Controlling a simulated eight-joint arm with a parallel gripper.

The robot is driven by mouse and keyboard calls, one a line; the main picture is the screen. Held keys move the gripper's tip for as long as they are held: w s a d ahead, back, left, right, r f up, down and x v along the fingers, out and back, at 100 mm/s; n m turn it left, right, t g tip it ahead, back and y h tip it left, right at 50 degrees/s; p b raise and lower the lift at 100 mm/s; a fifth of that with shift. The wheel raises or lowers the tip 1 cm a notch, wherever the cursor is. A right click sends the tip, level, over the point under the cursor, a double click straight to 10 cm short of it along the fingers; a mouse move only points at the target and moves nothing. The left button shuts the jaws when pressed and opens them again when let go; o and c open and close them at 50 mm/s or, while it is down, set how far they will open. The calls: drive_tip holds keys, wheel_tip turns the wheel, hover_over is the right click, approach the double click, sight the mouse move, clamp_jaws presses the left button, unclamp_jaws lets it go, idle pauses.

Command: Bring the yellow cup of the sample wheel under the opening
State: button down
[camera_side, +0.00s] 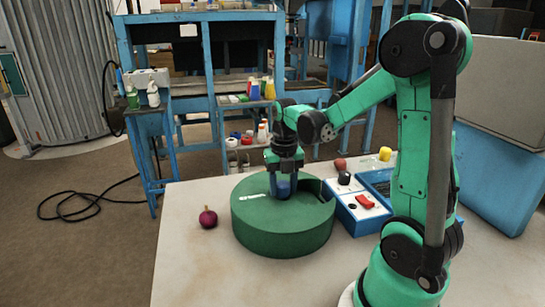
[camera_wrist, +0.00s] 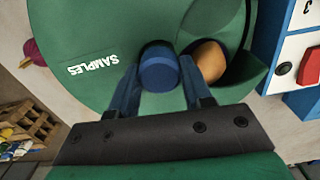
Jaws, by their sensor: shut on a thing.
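The sample wheel (camera_side: 283,232) is a round green drum on the table; its lid, marked SAMPLES, also shows in the wrist view (camera_wrist: 105,35). A blue knob (camera_wrist: 158,70) stands at the lid's middle. My gripper (camera_side: 284,190) points down over the drum, its blue fingers shut on the knob from both sides. Right of the knob in the wrist view is the opening (camera_wrist: 232,72), with an orange-brown rounded thing (camera_wrist: 208,62) in it. I cannot tell whether that is a cup or its content. No yellow cup shows; the lid hides the rest of the inside.
A purple round thing (camera_side: 208,218) lies left of the drum. Close on its right stands a blue and white box with a red switch (camera_side: 365,201) and a black knob (camera_side: 352,206). Black, red-brown and yellow things lie behind it. The table's front left is clear.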

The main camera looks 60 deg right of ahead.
idle(0.5)
drive_tip(key=shift+c, duration=1.8)
unclamp_jaws()
drive_tip(key=shift+r, duration=2.8)
